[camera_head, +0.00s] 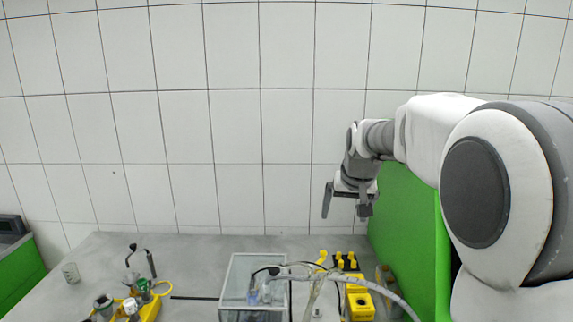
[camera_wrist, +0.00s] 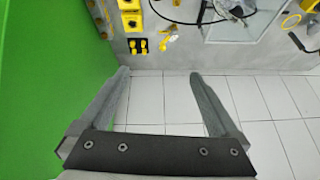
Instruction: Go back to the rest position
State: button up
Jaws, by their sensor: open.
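My gripper (camera_head: 345,204) hangs at the end of my arm above the right part of the grey bench, in front of the white tiled wall. In the wrist view my gripper (camera_wrist: 160,77) shows its two grey fingers spread wide apart. Nothing is between them. The gripper is clear of the bench and touches nothing that I can see.
A glass-walled box (camera_head: 232,277) stands on the bench (camera_head: 195,250), with hoses beside it. Yellow fittings (camera_head: 346,262) and a yellow block (camera_head: 359,301) lie below my gripper. A green panel (camera_head: 403,225) rises close on the right.

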jog(key=s+r, duration=0.3)
jog(key=s, duration=1.5)
jog(key=s+f, duration=0.2)
jog(key=s, duration=0.5)
jog(key=s+f+n, duration=0.1)
jog(key=s+f, duration=0.1)
jog(key=s, duration=0.5)
jog(key=shift+s+d+f, duration=0.3)
jog(key=shift+s+f, duration=0.05)
jog(key=shift+c, duration=0.3)
